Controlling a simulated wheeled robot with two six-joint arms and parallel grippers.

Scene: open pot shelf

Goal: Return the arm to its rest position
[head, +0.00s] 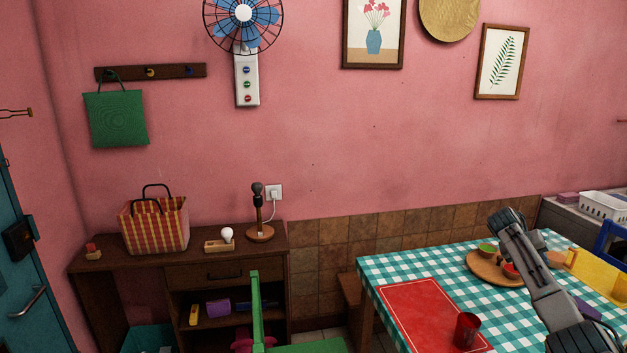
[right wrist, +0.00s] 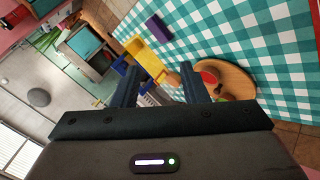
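My right arm comes in from the lower right of the head view, with its right gripper (head: 508,221) raised over the checked table (head: 408,277). In the right wrist view the two fingers of the right gripper (right wrist: 159,76) stand well apart with nothing between them. The gripper is open and looks clear of the table things. My left arm and left gripper do not show in the head view.
A round wooden board (head: 481,267) with small bowls lies behind my right arm. A red mat (head: 415,308) and red cup (head: 466,331) are at the table's front. A desk (head: 190,271) is at left.

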